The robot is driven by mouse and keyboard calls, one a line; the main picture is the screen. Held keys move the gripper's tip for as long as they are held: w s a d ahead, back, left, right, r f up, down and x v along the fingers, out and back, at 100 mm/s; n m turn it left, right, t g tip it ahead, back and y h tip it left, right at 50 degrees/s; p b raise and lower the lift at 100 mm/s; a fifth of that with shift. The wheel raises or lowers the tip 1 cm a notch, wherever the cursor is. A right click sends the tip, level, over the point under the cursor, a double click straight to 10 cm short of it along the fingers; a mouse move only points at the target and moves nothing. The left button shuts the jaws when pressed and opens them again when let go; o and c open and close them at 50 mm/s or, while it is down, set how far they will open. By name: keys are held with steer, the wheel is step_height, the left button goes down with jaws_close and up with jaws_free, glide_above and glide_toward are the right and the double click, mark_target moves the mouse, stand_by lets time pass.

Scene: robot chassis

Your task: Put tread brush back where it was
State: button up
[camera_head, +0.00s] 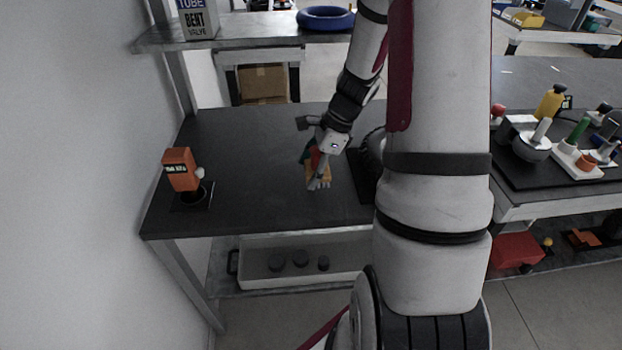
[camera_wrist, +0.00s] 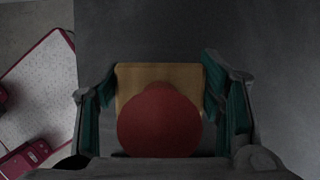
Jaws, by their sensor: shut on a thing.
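The tread brush (camera_wrist: 160,120) has a round red knob on a tan block. It is between the two teal-padded fingers of my gripper (camera_wrist: 160,92), which is shut on it. In the head view the brush (camera_head: 319,173) shows as a tan-orange block with a bit of red, below my gripper (camera_head: 317,160), over the middle of the dark table (camera_head: 250,145). I cannot tell whether its underside touches the table. Part of the brush is hidden by the fingers.
An orange device (camera_head: 181,170) stands on a black square at the table's left. A dark object right of my gripper is partly hidden by my arm. A shelf behind holds a tube box (camera_head: 196,22) and a blue ring (camera_head: 325,17). The table's left-centre is clear.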

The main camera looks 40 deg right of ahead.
steer(key=shift+f+b, duration=1.15)
steer(key=shift+f, duration=0.4)
steer(key=shift+f, duration=0.1)
steer(key=o, duration=1.6)
steer(key=shift+c, duration=0.2)
